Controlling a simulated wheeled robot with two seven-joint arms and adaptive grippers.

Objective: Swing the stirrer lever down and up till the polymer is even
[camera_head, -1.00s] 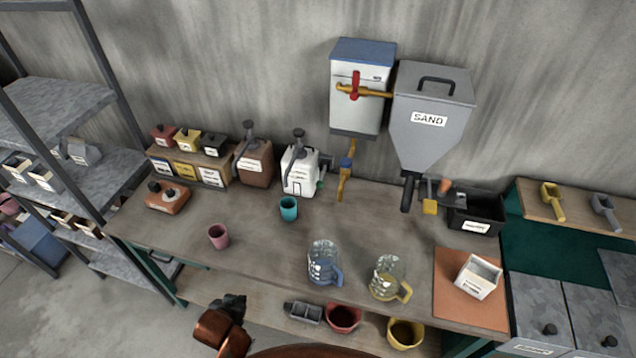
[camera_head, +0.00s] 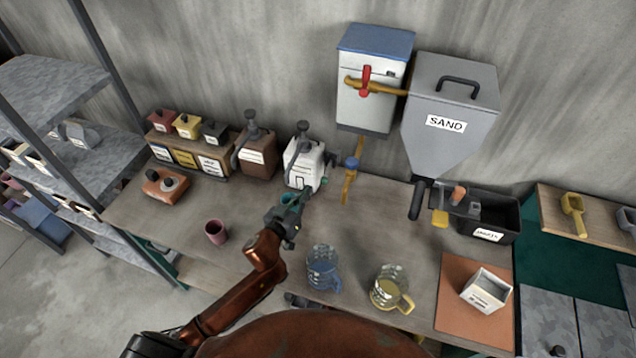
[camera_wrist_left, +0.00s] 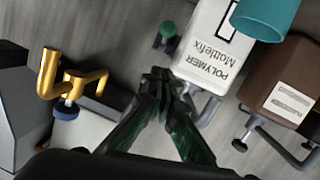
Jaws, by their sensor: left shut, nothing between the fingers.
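The white polymer container (camera_head: 303,168) stands at the back of the table, left of the wall tank. Its label reads POLYMER Mattefix in the left wrist view (camera_wrist_left: 207,62). A grey lever (camera_wrist_left: 205,112) shows at its lower edge in the wrist view, partly behind my fingers. My left gripper (camera_head: 303,196) is shut and empty, just in front of the container. In the wrist view its fingertips (camera_wrist_left: 158,75) are beside the container's label side; I cannot tell whether they touch it. The polymer inside is hidden.
A teal cup (camera_head: 287,199) sits right behind my left gripper, partly hidden. A brown container (camera_head: 256,158) stands left of the polymer one. A yellow pipe with a blue valve (camera_head: 351,163) hangs to the right.

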